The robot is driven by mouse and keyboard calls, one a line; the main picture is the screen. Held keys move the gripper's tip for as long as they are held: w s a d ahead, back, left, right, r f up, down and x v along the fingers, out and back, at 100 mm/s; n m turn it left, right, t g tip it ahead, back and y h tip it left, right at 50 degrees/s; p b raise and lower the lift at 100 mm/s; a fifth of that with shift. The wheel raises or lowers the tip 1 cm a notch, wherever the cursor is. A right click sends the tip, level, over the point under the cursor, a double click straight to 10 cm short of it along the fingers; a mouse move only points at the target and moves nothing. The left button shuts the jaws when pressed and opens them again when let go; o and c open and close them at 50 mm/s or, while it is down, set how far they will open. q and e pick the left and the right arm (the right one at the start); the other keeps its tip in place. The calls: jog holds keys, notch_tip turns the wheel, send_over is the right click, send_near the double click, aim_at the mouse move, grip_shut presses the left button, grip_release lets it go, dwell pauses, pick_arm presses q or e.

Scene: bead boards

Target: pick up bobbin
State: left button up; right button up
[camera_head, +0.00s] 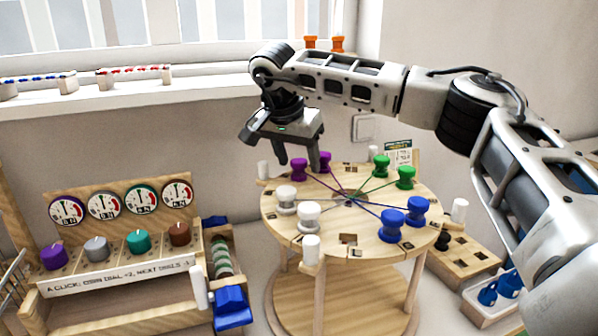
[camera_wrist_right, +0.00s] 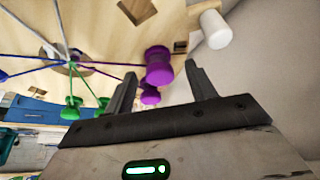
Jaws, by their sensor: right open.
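A round wooden table (camera_head: 350,232) carries paired bobbins joined by coloured threads. Two purple bobbins, one on the left (camera_head: 299,169) and one on the right (camera_head: 325,161), stand at its far left edge. Green bobbins (camera_head: 405,177), blue bobbins (camera_head: 389,225) and white bobbins (camera_head: 286,195) stand around it. My right gripper (camera_head: 298,160) is open above the purple pair, fingers pointing down. In the right wrist view a purple bobbin (camera_wrist_right: 158,65) shows between the open fingertips (camera_wrist_right: 160,72), with the other purple bobbin (camera_wrist_right: 150,97) close by. Contact cannot be told. My left gripper is not in view.
White pegs, one at the front (camera_head: 311,250), stand at the table's rim. A wooden dial rack (camera_head: 120,262) with coloured knobs is at the left. A wooden tray (camera_head: 465,262) with holes is at the right. The windowsill (camera_head: 190,88) runs behind.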

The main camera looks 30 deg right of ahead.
jog(key=shift+w+d+f, duration=0.1)
jog(key=shift+d+f, duration=0.15)
jog(key=shift+f, duration=0.35)
jog(key=c, duration=1.1)
jog(key=shift+r, duration=0.15)
